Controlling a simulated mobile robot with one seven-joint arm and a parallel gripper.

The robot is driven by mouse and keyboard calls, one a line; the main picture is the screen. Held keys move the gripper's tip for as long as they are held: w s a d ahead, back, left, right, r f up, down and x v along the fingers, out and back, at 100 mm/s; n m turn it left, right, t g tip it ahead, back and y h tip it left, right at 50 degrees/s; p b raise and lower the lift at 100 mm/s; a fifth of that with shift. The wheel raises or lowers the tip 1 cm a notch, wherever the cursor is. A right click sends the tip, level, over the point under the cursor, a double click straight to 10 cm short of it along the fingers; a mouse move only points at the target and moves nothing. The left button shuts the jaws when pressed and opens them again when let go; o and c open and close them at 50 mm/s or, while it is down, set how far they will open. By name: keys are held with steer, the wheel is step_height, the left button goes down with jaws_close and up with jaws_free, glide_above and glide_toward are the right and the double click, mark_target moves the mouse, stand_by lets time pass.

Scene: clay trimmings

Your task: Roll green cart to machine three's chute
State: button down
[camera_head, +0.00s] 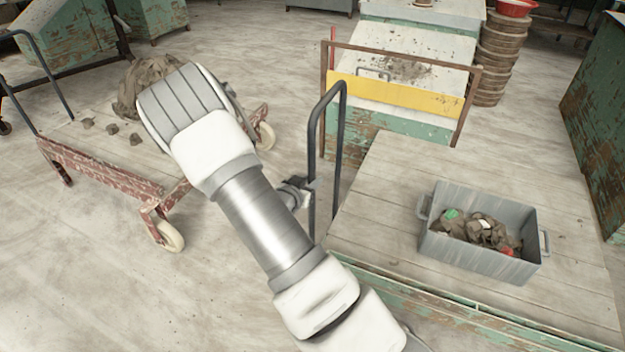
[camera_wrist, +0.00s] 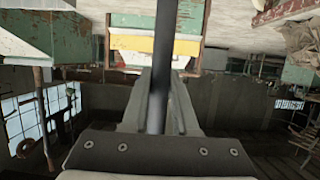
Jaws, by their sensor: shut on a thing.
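The green cart (camera_head: 390,180) stands at the right, with a pale plank deck and a chipped green edge. Its dark tubular handle (camera_head: 343,125) rises at the deck's left end. My gripper (camera_head: 301,190) is shut on an upright of this handle, partly hidden behind my wrist. In the wrist view the dark bar (camera_wrist: 165,45) runs between my gripper's fingers (camera_wrist: 160,95). Beyond the cart is a machine with a yellow band (camera_head: 400,93), a sloping top and a brown frame. No number is readable, so I cannot tell which machine it is.
A grey bin (camera_head: 470,255) with clay scraps rides on the green cart. A red cart (camera_head: 105,170) with a brown heap (camera_head: 145,82) stands at left. Stacked round trays (camera_head: 497,60) stand beside the machine. A green cabinet (camera_head: 600,120) stands far right. Floor at lower left is clear.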

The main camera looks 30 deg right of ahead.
steer(key=w+a+p, duration=0.1)
steer(key=w+a, duration=0.4)
steer(key=w, duration=0.1)
steer(key=shift+w, duration=0.2)
